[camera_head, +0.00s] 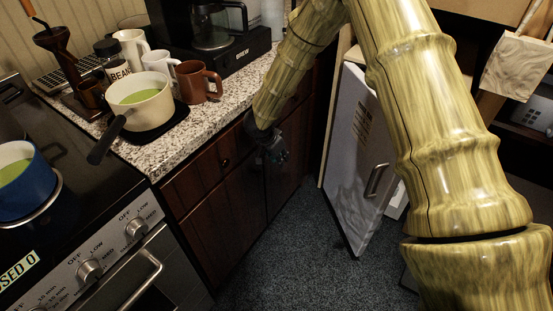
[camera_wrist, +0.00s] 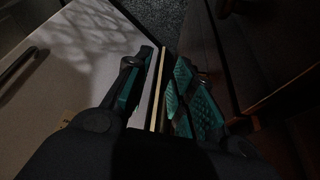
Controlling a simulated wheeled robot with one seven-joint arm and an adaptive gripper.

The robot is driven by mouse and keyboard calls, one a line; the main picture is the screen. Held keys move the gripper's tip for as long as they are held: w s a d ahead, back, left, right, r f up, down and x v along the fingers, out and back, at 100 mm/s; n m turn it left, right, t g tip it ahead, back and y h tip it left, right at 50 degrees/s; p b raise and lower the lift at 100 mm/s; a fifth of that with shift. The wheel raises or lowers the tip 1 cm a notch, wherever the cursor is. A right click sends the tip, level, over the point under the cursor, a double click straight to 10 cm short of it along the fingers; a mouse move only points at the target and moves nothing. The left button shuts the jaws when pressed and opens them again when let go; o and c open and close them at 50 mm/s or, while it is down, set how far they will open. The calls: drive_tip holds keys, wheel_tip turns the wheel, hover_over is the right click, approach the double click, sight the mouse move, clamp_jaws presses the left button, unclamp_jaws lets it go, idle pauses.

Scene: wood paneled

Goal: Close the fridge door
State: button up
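The fridge door (camera_head: 350,150) stands ajar at the right in the head view, a pale panel with a metal handle (camera_head: 376,180). In the wrist view, the pale door (camera_wrist: 70,75) fills the left side, with its dark handle (camera_wrist: 18,72) at the far left. My gripper (camera_head: 272,148) is left of the door in the head view, by the dark cabinet fronts. In the wrist view, my gripper (camera_wrist: 158,90) has its teal-padded fingers apart. The door's narrow edge shows between them; I cannot tell whether they touch it. The fridge interior is mostly hidden behind my arm.
Dark wooden cabinets (camera_head: 210,180) under a granite counter (camera_head: 185,150) stand left of my gripper. The counter holds mugs, a pan (camera_head: 140,100) and a coffee maker (camera_head: 212,28). A stove (camera_head: 85,215) is at the front left. Dark floor (camera_head: 290,265) is clear before the door.

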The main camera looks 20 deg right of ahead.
drive_tip(key=v, duration=1.3)
drive_tip(key=shift+s+a, duration=0.3)
drive_tip(key=shift+a, duration=0.15)
